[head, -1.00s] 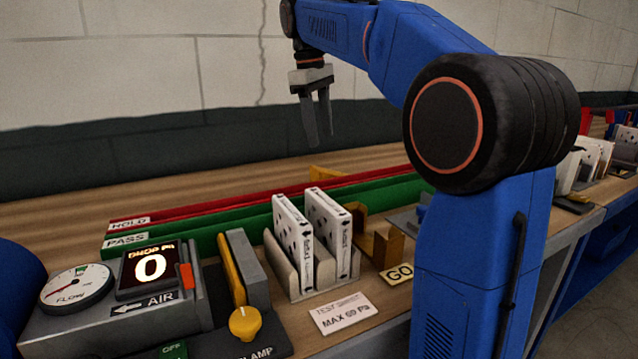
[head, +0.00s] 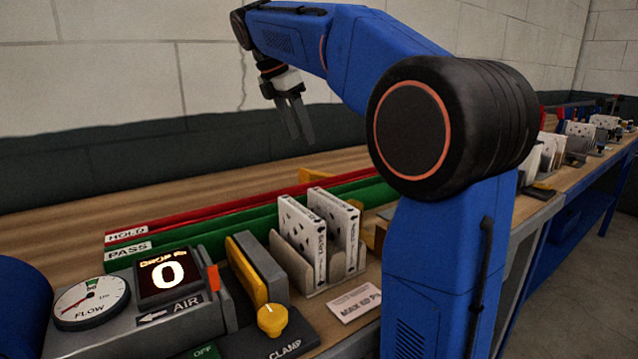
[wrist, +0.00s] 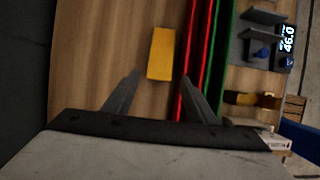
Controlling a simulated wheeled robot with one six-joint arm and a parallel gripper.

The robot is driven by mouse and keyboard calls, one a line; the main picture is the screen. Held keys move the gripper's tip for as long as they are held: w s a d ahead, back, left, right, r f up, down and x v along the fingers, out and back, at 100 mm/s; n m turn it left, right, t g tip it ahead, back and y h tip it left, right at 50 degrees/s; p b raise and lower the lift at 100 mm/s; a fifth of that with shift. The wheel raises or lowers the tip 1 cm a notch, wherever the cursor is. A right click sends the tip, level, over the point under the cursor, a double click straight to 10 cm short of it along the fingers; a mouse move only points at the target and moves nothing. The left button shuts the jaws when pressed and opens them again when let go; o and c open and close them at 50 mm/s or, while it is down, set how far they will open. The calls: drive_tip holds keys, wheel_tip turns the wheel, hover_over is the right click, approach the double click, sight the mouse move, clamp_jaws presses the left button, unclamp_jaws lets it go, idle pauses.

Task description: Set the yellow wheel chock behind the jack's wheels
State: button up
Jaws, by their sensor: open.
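A yellow block (wrist: 161,54), plain and oblong, lies on the wooden bench in the wrist view, left of the red rail. A piece of yellow (head: 314,175) also shows behind the rails in the head view, mostly hidden; I cannot tell if it is the same block. My gripper (head: 300,138) hangs above the back of the bench with its fingers down, open and empty. In the wrist view my gripper's fingers (wrist: 160,79) stand apart, with the block just beyond and between their tips. I see no jack and no wheels.
A red rail (head: 225,206) and a green rail (head: 205,235) run along the bench. White boxed filters (head: 318,238) stand in a grey holder. A flow gauge (head: 91,301), a display (head: 168,277) and a yellow clamp knob (head: 271,319) are in front.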

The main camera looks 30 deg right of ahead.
sight(320, 173)
drive_tip(key=x, duration=0.9)
drive_tip(key=shift+d+f, duration=0.1)
drive_tip(key=shift+f, duration=0.2)
drive_tip(key=shift+d+x, duration=0.15)
drive_tip(key=shift+x, duration=1.15)
drive_tip(key=shift+d+x, duration=0.15)
drive_tip(key=shift+x, duration=1.2)
drive_tip(key=shift+s+r, duration=0.1)
drive_tip(key=shift+r, duration=0.05)
drive_tip(key=shift+r, duration=0.1)
drive_tip(key=c, duration=1.1)
